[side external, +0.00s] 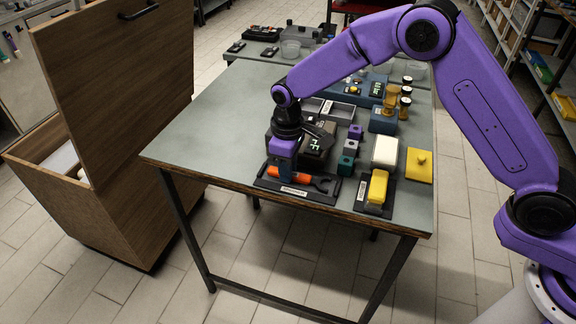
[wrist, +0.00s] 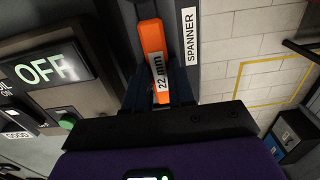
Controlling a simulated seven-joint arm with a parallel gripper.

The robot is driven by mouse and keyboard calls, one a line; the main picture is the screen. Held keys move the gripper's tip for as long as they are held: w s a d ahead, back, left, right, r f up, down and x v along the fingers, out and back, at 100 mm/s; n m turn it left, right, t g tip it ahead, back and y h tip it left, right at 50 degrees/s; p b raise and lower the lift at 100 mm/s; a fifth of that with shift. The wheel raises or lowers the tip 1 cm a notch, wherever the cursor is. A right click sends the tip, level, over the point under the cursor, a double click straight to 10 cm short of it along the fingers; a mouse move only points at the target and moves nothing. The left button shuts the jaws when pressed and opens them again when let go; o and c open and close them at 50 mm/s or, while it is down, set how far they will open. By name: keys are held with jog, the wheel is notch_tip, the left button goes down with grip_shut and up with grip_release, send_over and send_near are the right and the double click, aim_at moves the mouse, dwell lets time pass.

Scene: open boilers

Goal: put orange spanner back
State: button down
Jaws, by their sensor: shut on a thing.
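The orange spanner (side external: 287,177) lies at a dark tray (side external: 266,183) at the front edge of the table, with its dark open jaw end (side external: 321,183) pointing right. In the wrist view the spanner's orange handle (wrist: 152,42) carries a "22 mm" label. The tray (wrist: 207,70) shows beside it with a "SPANNER" label. My gripper (side external: 284,172) points down over the spanner's handle. In the wrist view my gripper (wrist: 160,88) is shut on the handle. I cannot tell whether the spanner rests fully in the tray, as the fingers hide part of it.
A box with an "OFF" display (wrist: 45,68) stands close beside my gripper. A yellow-handled tool (side external: 377,187) on its own dark tray, a white block (side external: 385,151) and a yellow plate (side external: 419,165) are to the right. A wooden cabinet (side external: 110,120) with a raised lid stands left of the table.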

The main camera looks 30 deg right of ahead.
jog(key=c, duration=1)
grip_release()
jog(key=shift+o, duration=0.2)
jog(key=shift+r, duration=0.1)
notch_tip(320, 180, up, 12)
jog(key=shift+r, duration=0.1)
jog(key=s+d+n, duration=0.1)
jog(key=s+d, duration=0.6)
jog(key=s, duration=0.4)
jog(key=s+d+n, duration=0.1)
jog(key=s+d, duration=0.7)
jog(key=s, duration=0.3)
jog(key=s+d+r+n, duration=0.1)
jog(key=s+d, duration=0.7)
jog(key=s, duration=0.3)
jog(key=shift+s+d+n, duration=0.25)
jog(key=shift+s+n, duration=0.05)
jog(key=shift+s, duration=0.05)
